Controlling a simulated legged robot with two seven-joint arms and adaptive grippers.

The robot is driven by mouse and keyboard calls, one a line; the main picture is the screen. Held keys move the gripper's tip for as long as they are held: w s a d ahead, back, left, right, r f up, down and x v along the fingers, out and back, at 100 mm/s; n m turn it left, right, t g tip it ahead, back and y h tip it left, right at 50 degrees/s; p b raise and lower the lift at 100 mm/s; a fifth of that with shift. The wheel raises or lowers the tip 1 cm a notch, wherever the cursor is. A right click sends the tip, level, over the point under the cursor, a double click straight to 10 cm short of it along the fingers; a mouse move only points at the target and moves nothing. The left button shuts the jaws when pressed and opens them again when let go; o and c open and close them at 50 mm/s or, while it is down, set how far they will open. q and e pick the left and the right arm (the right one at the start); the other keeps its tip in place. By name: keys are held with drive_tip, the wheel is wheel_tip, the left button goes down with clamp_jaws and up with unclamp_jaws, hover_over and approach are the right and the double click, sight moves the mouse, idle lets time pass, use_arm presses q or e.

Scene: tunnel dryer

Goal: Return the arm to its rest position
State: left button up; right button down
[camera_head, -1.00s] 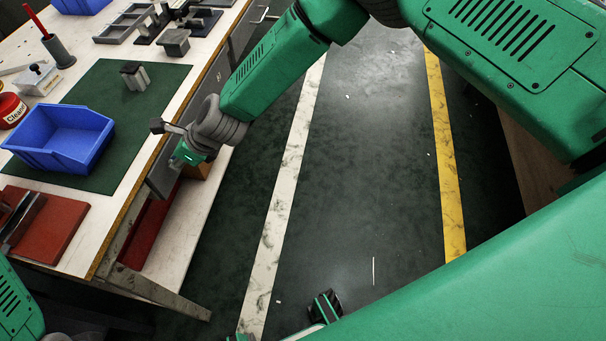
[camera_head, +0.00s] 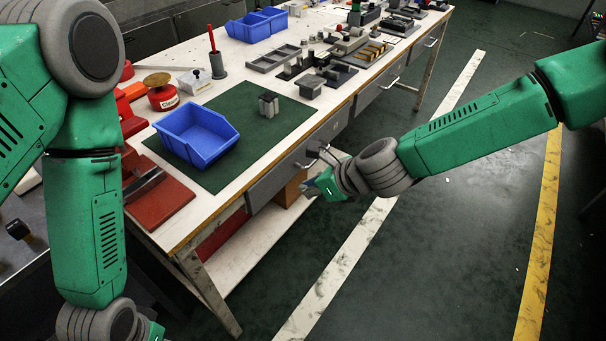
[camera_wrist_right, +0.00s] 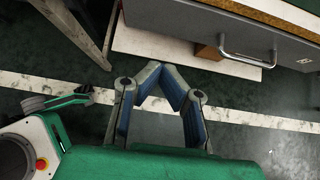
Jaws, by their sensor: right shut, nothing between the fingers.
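My right arm reaches in from the right in the head view. Its right gripper (camera_head: 308,188) hangs in front of the workbench (camera_head: 228,202), beside the drawer fronts, over the aisle side. In the right wrist view the fingers of the right gripper (camera_wrist_right: 162,72) come together at the tips with nothing between them. My left arm hangs down at the left of the head view, its hand cut off by the bottom edge. In the right wrist view my left gripper (camera_wrist_right: 84,93) appears small at the left; its finger state is unclear.
A blue bin (camera_head: 196,134) and a small grey metal part (camera_head: 268,104) sit on a green mat (camera_head: 236,100). A drawer handle (camera_wrist_right: 247,57) juts out near the right gripper. The floor aisle between the white line (camera_head: 345,262) and yellow line (camera_head: 540,250) is clear.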

drive_tip(key=s+d+f+n+g+h, duration=0.1)
drive_tip(key=s+d+f+n+h, duration=0.1)
drive_tip(key=s+d+f+n, duration=0.6)
drive_tip(key=s+d+f+n+g+h, duration=0.2)
drive_tip(key=s+d+f+n, duration=0.35)
drive_tip(key=s, duration=0.45)
drive_tip(key=s+d+n+g+h, duration=0.1)
drive_tip(key=s+d+n+h, duration=0.2)
drive_tip(key=s+d+n, duration=0.8)
drive_tip(key=s+d, duration=0.2)
drive_tip(key=d, duration=0.4)
drive_tip(key=shift+r+n, duration=0.25)
drive_tip(key=shift+n, duration=0.1)
drive_tip(key=shift+a, duration=0.15)
drive_tip(key=shift+w+a+r+h, duration=0.1)
drive_tip(key=shift+w+a+h, duration=0.05)
drive_tip(key=shift+a+h, duration=0.15)
